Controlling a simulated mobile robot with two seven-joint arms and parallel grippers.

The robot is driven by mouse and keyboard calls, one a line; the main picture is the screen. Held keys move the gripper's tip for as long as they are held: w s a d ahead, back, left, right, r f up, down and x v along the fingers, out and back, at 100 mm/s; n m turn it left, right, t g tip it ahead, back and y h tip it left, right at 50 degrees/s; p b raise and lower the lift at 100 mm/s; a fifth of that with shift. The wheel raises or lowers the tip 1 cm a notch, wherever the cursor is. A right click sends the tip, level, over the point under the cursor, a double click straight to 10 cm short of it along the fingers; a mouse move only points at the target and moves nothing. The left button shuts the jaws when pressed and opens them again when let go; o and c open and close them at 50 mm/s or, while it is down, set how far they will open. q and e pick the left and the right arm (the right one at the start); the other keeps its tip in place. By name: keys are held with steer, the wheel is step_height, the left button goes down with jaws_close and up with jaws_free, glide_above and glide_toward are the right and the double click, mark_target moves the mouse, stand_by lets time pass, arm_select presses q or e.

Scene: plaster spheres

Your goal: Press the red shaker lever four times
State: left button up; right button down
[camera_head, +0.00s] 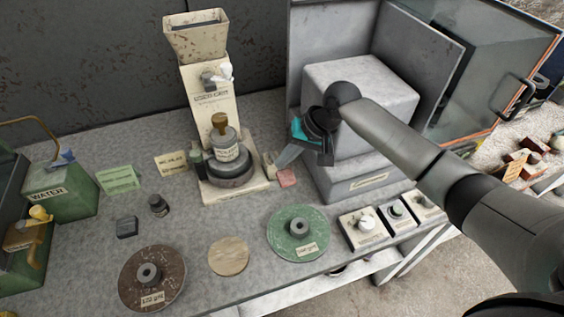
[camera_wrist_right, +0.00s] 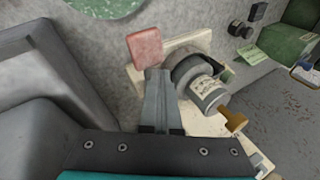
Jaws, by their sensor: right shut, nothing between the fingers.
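The red lever pad (camera_head: 286,178) shows at the right front side of the shaker machine's pale base (camera_head: 243,194). It also shows in the right wrist view as a flat red square (camera_wrist_right: 146,47). My right gripper (camera_head: 280,163) is shut and empty, with its fingers pointing down close above the pad. In the wrist view its fingertips (camera_wrist_right: 157,72) lie just at the pad's near edge; I cannot tell whether they touch it. A labelled jar with a brown knob (camera_head: 226,150) stands on the machine. My left gripper is not in view.
A grey boxy machine (camera_head: 350,90) stands close to the right of my gripper. A green disc (camera_head: 298,232), a tan disc (camera_head: 228,257) and a brown disc (camera_head: 151,278) lie toward the front. Small control boxes (camera_head: 362,228) sit at the front right edge.

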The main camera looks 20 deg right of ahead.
steer(key=shift+s+f, duration=0.25)
steer(key=shift+f, duration=0.3)
steer(key=shift+s+f, duration=0.25)
steer(key=shift+f, duration=0.25)
stand_by(0.9)
steer(key=shift+w+r+p, duration=0.35)
steer(key=shift+r+p, duration=0.5)
steer(key=shift+p, duration=0.05)
steer(key=shift+w+r+p, duration=0.35)
steer(key=shift+r+p, duration=0.45)
steer(key=shift+p, duration=0.05)
steer(key=shift+w+r+p, duration=0.15)
steer(key=shift+r+p, duration=0.25)
steer(key=shift+r, duration=0.2)
steer(key=shift+w, duration=0.1)
steer(key=r+p, duration=0.1)
steer(key=w+r+p, duration=0.1)
steer(key=r, duration=0.1)
steer(key=w+r+p, duration=0.1)
steer(key=shift+r+p, duration=0.25)
steer(key=shift+p, duration=0.05)
